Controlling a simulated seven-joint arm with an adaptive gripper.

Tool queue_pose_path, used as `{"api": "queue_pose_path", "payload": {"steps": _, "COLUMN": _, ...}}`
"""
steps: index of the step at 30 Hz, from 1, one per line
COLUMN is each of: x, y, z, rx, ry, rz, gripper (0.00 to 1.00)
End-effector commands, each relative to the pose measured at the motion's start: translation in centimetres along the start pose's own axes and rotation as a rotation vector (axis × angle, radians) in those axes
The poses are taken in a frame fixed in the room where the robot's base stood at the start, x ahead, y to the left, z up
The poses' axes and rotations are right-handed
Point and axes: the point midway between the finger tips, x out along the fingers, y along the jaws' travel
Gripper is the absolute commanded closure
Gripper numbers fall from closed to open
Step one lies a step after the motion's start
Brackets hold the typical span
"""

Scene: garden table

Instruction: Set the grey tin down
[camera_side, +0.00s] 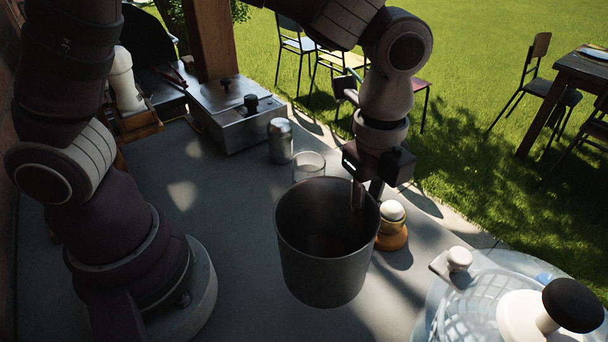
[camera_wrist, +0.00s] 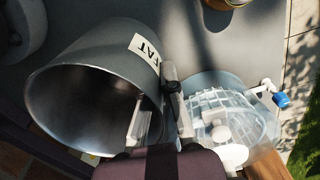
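The grey tin (camera_side: 322,262) is a wide, open-topped bucket near the middle of the side view. In the wrist view the tin (camera_wrist: 90,62) fills the left half, with a white label reading "FAT" on its outer wall. My gripper (camera_side: 366,192) points down at the tin's right rim. In the wrist view my gripper (camera_wrist: 160,108) straddles the wall, one finger inside and one outside, shut on the rim. The tin is close to upright. Its base appears off the table, but the gap is hard to judge. The tin's inside looks empty.
A clear lidded container (camera_side: 500,300) stands at front right. An egg in an orange cup (camera_side: 391,234) is close right of the tin. A drinking glass (camera_side: 309,166), silver can (camera_side: 280,141) and metal box (camera_side: 234,113) stand behind. The grey tabletop (camera_side: 235,215) is clear to the left.

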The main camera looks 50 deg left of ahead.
Motion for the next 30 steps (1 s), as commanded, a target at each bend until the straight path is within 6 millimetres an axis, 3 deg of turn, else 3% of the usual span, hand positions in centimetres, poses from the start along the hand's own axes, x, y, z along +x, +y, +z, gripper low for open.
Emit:
{"api": "queue_pose_path", "payload": {"steps": 11, "x": -6.9, "y": -0.1, "z": 0.0, "rx": 0.001, "ry": 0.002, "rz": -0.004, "gripper": 1.0}}
{"api": "queue_pose_path", "payload": {"steps": 17, "x": -7.0, "y": -1.1, "z": 3.2, "rx": -0.143, "ry": 0.0, "rz": 0.004, "gripper": 1.0}}
{"api": "queue_pose_path", "payload": {"steps": 23, "x": -7.0, "y": -2.2, "z": 8.5, "rx": -0.37, "ry": 0.002, "rz": 0.008, "gripper": 1.0}}
{"api": "queue_pose_path", "payload": {"steps": 26, "x": -7.0, "y": -2.2, "z": 12.4, "rx": -0.536, "ry": 0.004, "rz": 0.01, "gripper": 1.0}}
{"api": "queue_pose_path", "payload": {"steps": 30, "x": -7.0, "y": -0.9, "z": 19.4, "rx": -0.845, "ry": 0.008, "rz": 0.015, "gripper": 1.0}}
